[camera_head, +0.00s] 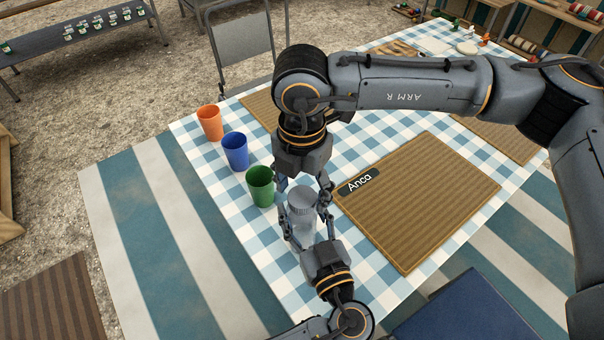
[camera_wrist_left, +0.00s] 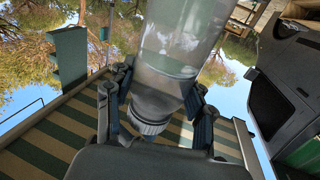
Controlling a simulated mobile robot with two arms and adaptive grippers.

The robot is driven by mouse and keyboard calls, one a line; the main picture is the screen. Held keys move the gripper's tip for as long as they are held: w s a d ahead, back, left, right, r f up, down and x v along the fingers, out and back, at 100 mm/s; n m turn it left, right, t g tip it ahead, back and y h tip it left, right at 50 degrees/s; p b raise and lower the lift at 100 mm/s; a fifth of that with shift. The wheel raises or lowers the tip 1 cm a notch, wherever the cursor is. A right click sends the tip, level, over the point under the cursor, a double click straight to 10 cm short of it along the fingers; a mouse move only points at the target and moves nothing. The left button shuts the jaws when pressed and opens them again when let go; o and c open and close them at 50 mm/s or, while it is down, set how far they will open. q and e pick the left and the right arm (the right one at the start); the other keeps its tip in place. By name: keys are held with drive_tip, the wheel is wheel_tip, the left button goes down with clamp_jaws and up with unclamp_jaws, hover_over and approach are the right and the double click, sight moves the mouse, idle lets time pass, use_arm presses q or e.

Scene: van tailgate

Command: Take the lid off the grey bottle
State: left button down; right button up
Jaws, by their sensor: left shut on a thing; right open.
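My left gripper (camera_head: 307,222), coming from the bottom, is shut on the bottle; a finger lies on each side.
A green cup (camera_head: 260,186) stands close to the left of the grippers, with a blue cup (camera_head: 235,151) and an orange cup (camera_head: 210,122) beyond it. A brown placemat (camera_head: 425,200) with an "Anca" label lies to the right. My right arm spans above the table.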

drive_tip(key=shift+f, duration=0.3)
